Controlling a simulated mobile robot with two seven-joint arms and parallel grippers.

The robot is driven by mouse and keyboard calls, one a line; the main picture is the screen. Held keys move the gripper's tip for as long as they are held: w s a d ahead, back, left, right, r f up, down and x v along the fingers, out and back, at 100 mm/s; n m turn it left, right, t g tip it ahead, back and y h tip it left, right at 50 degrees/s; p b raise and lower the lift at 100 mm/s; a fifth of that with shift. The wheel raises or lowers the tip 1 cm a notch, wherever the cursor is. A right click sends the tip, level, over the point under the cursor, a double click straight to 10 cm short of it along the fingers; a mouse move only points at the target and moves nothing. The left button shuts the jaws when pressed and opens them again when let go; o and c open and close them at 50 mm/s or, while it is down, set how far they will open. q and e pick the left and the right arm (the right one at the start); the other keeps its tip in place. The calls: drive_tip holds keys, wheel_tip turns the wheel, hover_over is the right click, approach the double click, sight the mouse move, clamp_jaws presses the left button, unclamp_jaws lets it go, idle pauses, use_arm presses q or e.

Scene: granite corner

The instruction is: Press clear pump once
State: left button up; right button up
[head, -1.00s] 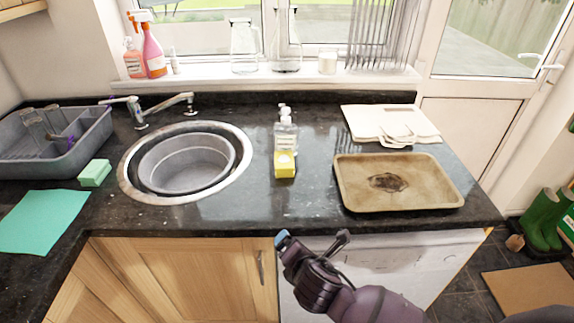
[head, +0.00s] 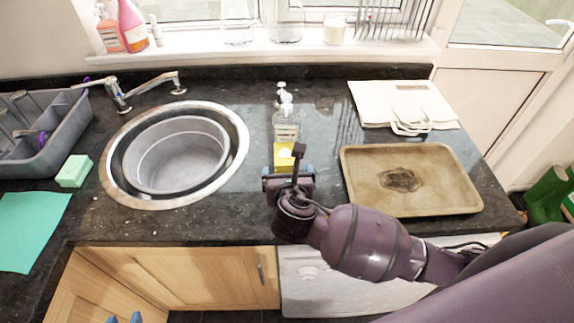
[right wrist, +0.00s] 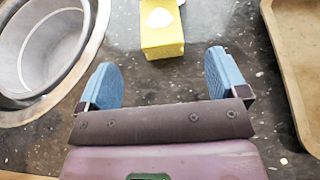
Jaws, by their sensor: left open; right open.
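The clear pump bottle (head: 286,125) stands upright on the dark counter, right of the sink, with a pale pump head on top. A second pump top (head: 280,87) shows just behind it. A yellow block (head: 286,151) sits directly in front of the clear bottle. My right gripper (head: 288,170) is open and empty, low over the counter in front of the yellow block. The right wrist view shows the yellow block (right wrist: 163,42) ahead of its two blue fingers; the bottle is not clearly visible there. My left gripper (head: 124,319) shows only its blue fingertips at the bottom edge, apart and empty.
The round sink (head: 236,165) with a grey basin is left of the bottle. A worn baking tray (head: 462,205) lies close on the right, with pale boards (head: 380,100) behind it. A green sponge (head: 74,170) and dish rack (head: 60,140) are far left.

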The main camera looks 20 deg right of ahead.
sight(285, 156)
drive_tip(key=shift+s, duration=0.2)
drive_tip(key=shift+w+d+f, duration=0.1)
drive_tip(key=shift+w+f, duration=0.1)
drive_tip(key=shift+w, duration=0.35)
use_arm(q)
drive_tip(key=shift+s+f+b, duration=0.1)
drive_tip(key=shift+f+b, duration=0.1)
drive_tip(key=shift+b, duration=0.1)
use_arm(e)
drive_tip(key=x, duration=0.9)
drive_tip(key=shift+w+d+f, duration=0.1)
drive_tip(key=shift+w+f, duration=0.05)
drive_tip(key=shift+w, duration=0.2)
drive_tip(key=c, duration=1)
use_arm(q)
drive_tip(key=shift+a, duration=0.1)
drive_tip(key=shift+s+r, duration=0.1)
